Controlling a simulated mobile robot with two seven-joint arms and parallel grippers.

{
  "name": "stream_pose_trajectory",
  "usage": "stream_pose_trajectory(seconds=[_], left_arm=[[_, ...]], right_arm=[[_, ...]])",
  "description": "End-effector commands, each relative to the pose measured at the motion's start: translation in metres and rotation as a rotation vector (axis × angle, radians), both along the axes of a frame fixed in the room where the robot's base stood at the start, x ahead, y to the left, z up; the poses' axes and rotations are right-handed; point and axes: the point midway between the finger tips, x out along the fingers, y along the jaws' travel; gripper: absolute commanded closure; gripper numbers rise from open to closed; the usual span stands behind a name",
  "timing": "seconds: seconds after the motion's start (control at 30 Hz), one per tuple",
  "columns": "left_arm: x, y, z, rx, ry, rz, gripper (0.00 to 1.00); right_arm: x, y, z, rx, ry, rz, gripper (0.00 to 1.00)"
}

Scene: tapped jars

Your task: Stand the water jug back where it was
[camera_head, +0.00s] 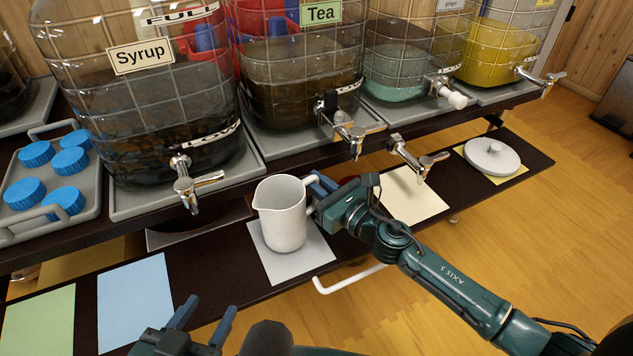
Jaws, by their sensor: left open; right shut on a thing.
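The white water jug (281,222) is upright over the grey mat (290,268) on the lower dark shelf. Its spout points left and its handle points right. Its base looks to be at or just above the mat; I cannot tell whether it touches. My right gripper (315,190) comes in from the right and is shut on the jug's handle, hiding part of it. My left gripper (206,316) is open and empty at the bottom of the view, in front of the shelf, left of the jug.
Tapped jars stand above on the upper shelf, labelled Syrup (150,130) and Tea (300,95); their taps overhang the lower shelf. A blue mat (136,300), green mat (38,325) and cream mat (414,196) lie bare. A round lid (492,157) sits at right.

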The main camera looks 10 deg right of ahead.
Motion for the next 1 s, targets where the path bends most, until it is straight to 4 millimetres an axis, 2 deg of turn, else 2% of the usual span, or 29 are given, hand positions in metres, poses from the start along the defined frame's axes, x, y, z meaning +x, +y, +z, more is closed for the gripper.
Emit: stream_pose_trajectory(seconds=[1.0], left_arm=[[0.0003, 0.0012, -0.0067, 0.002, 0.000, 0.002, 0.51]], right_arm=[[0.0001, 0.0001, -0.0061, 0.001, 0.000, 0.000, 1.00]])
